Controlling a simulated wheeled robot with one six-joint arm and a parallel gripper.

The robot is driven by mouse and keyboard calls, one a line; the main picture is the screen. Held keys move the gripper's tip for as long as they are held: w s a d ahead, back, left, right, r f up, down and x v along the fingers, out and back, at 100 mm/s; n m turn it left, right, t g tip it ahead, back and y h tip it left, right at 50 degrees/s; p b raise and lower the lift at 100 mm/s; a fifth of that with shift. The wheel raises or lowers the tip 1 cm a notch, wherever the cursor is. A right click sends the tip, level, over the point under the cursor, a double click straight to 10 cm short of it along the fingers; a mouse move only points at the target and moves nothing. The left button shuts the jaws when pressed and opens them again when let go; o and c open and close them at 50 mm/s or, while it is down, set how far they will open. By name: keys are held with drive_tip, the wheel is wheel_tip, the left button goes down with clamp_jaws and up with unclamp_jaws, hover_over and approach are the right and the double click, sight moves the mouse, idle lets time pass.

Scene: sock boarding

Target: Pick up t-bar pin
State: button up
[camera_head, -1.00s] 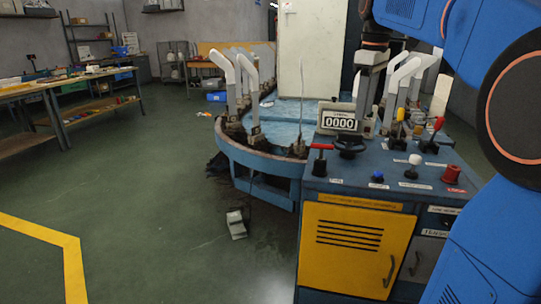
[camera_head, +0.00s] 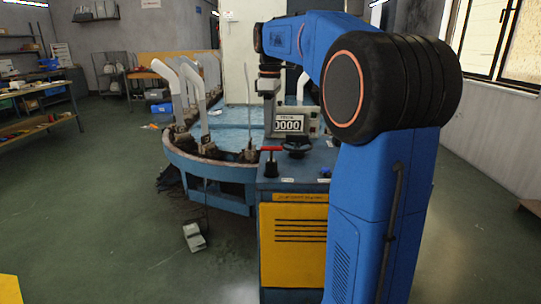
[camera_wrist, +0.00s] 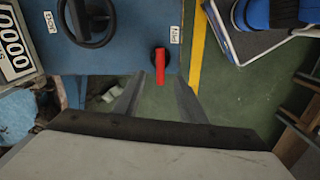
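The t-bar pin (camera_head: 271,161) has a red crossbar handle on a dark stem. It stands upright at the front left corner of the blue console top (camera_head: 296,171). In the wrist view its red bar (camera_wrist: 160,66) shows near a console edge, just beyond the fingertips. My gripper (camera_wrist: 158,80) is open, with its two grey fingers apart and nothing between them. In the head view my gripper hangs above the console, behind the pin in the picture; its fingertips are hard to make out there.
A black handwheel (camera_head: 296,146) and a counter display (camera_head: 291,122) stand close behind the pin. A blue round table (camera_head: 215,168) with upright white sock forms (camera_head: 196,88) is to the left. My arm hides the console's right side.

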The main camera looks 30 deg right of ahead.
sight(271, 148)
drive_tip(key=shift+s+d+f, duration=0.1)
drive_tip(key=shift+f, duration=1.95)
drive_tip(key=shift+s+d+f, duration=0.1)
drive_tip(key=shift+f, duration=1.95)
clamp_jaws()
